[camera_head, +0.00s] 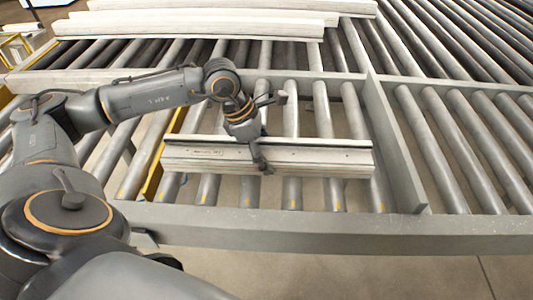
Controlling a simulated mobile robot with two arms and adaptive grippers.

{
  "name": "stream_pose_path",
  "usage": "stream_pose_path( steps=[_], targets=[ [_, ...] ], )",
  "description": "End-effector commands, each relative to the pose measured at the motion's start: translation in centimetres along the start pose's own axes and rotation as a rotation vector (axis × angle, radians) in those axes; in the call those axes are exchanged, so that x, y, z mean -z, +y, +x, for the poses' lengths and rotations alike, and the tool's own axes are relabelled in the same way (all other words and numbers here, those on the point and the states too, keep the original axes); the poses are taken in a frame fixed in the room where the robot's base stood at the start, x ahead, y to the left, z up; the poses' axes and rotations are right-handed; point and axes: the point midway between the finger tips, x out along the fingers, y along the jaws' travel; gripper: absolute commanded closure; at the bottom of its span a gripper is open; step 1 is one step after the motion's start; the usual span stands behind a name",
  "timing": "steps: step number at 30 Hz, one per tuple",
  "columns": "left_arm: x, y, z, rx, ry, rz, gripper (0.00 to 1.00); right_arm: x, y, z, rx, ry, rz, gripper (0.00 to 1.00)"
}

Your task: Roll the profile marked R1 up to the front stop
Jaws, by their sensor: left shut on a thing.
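A light grey profile (320,161) lies crosswise on the rollers of the near bay, with a dark strip along its top and small print on its left part. I cannot read whether the print says R1. My left gripper (262,163) reaches in from the left and is shut on this profile near its middle. The front stop may be the grey front rail (330,222) below it. A clear stretch of rollers lies between the profile and that rail. My right gripper is not in view.
Several pale profiles (190,27) lie stacked on the rollers at the back. A grey side rail (390,140) borders the bay on the right, close to the profile's right end. A yellow strip (153,182) runs by its left end.

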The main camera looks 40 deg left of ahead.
Motion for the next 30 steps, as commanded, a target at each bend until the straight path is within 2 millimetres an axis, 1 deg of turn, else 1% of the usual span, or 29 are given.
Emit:
stream_pose_path(
  steps=[11, 12, 14, 15, 16, 26, 29, 30],
  targets=[
    [0.1, -0.1, 0.0, 0.002, 0.002, 0.0, 0.94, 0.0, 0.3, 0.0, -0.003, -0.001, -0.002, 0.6],
    [0.1, -0.1, 0.0, 0.002, 0.001, 0.0, 0.31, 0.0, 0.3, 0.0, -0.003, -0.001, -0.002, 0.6],
    [0.0, -0.1, 0.0, 0.002, 0.001, 0.0, 0.18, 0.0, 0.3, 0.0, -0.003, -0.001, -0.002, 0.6],
    [0.0, -0.1, 0.0, 0.002, 0.001, 0.0, 0.1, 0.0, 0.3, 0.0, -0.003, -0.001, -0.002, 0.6],
    [0.0, -0.1, 0.0, 0.002, 0.001, 0.0, 0.08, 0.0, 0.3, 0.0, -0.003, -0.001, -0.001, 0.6],
    [0.0, 0.0, -0.1, 0.001, 0.001, 0.0, 0.08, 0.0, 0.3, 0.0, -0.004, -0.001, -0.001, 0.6],
    [0.0, 0.0, -0.7, -0.001, 0.001, 0.0, 0.08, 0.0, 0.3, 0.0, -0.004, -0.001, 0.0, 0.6],
    [0.0, 0.1, -1.2, -0.002, 0.001, 0.0, 0.08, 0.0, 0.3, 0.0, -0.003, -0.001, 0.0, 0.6]
  ],
)
